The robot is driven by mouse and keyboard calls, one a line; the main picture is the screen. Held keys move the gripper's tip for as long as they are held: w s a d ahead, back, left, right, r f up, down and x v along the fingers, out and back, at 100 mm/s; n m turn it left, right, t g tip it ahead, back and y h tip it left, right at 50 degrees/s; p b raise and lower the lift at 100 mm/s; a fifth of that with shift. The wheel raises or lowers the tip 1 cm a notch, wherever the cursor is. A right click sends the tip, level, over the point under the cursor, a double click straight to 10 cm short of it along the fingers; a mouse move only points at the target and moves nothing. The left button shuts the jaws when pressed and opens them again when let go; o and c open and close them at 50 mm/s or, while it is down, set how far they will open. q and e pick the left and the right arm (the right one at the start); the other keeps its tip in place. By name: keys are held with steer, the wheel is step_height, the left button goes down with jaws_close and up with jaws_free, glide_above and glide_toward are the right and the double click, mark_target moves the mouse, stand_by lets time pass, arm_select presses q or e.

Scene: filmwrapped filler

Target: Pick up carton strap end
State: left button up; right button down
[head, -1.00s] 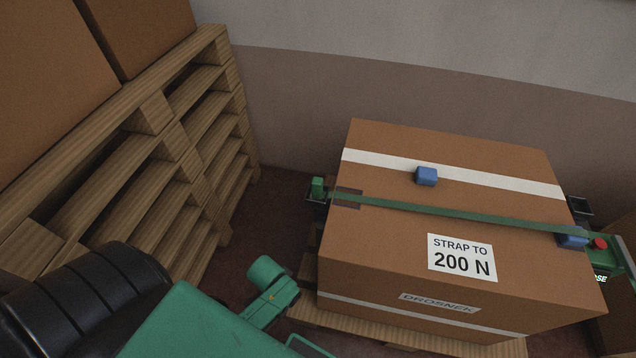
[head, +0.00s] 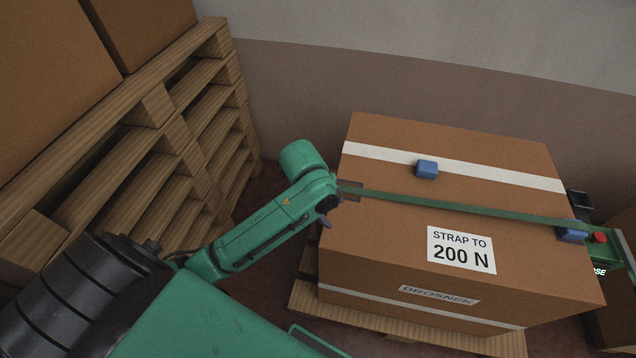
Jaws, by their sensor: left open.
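A brown carton (head: 395,238) stands on a pallet, with a green strap (head: 460,208) running across its top. The strap's left end, near the carton's top left edge, is hidden behind my left arm. A dark patch (head: 351,190) shows under the strap there. The strap's right end runs by a blue block (head: 570,231) to a green device with a red button (head: 600,237). My left gripper (head: 327,212) is open beside the carton's left edge, just below the strap's left end; its fingers are mostly hidden, and I cannot tell whether it touches the strap. My right gripper is out of view.
A second blue block (head: 427,169) sits on the white band on the carton. A wooden pallet stack (head: 190,160) carrying brown boxes (head: 60,80) stands at the left. A wall (head: 330,85) closes off the back. A gap of dark floor separates stack and carton.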

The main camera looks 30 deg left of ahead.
arm_select(q)
steer(key=w+a+r+m+g+y, duration=0.2)
steer(key=w+a+r+m, duration=0.7)
steer(key=m, duration=0.6)
steer(key=shift+t, duration=0.3)
steer(key=f, duration=0.4)
steer(key=w+f, duration=0.1)
steer(key=f, duration=0.9)
steer(key=shift+w+a+f, duration=0.2)
steer(key=shift+w+a, duration=0.05)
steer(key=shift+w, duration=0.05)
jaws_close()
